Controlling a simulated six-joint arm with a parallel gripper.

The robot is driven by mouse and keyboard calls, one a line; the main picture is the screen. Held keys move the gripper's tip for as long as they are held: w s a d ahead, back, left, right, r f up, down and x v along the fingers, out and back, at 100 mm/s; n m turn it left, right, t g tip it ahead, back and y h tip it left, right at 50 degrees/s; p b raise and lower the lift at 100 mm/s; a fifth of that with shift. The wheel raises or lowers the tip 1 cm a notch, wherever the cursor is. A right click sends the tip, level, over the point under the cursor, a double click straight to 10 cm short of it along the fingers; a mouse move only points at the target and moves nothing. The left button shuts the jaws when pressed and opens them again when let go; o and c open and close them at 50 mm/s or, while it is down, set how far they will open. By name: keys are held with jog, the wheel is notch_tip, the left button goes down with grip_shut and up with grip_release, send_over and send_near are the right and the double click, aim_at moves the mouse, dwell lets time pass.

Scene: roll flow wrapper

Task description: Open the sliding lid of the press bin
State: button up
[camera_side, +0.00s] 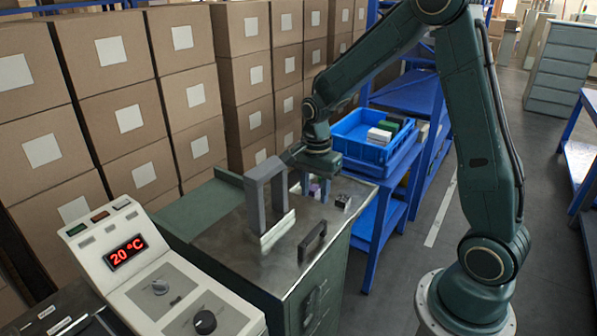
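A green cabinet with a flat metal top, which looks like the press bin (225,246), stands in the middle. A dark bar handle (312,241) stands up near the front right of its top; I take the plate under it as the sliding lid (285,268). I cannot make out whether there is a gap at the lid's edge. My gripper (316,188) points down over the back of the top, behind a grey arch and away from the handle. Its fingers are small and partly hidden, with a pale purplish patch between them, so its opening is unclear.
The grey arch (254,205) stands on the top beside a pale strip (278,231). A small dark block (342,202) sits at the back right edge. A control panel (160,275) reading 20 °C is at front left. Stacked cartons (115,90) line the back; a blue crate (352,145) stands behind.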

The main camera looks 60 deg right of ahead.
aim_at(313, 232)
notch_tip(313, 232, down, 12)
jog(key=shift+f, duration=0.1)
dwell(0.5)
grip_shut()
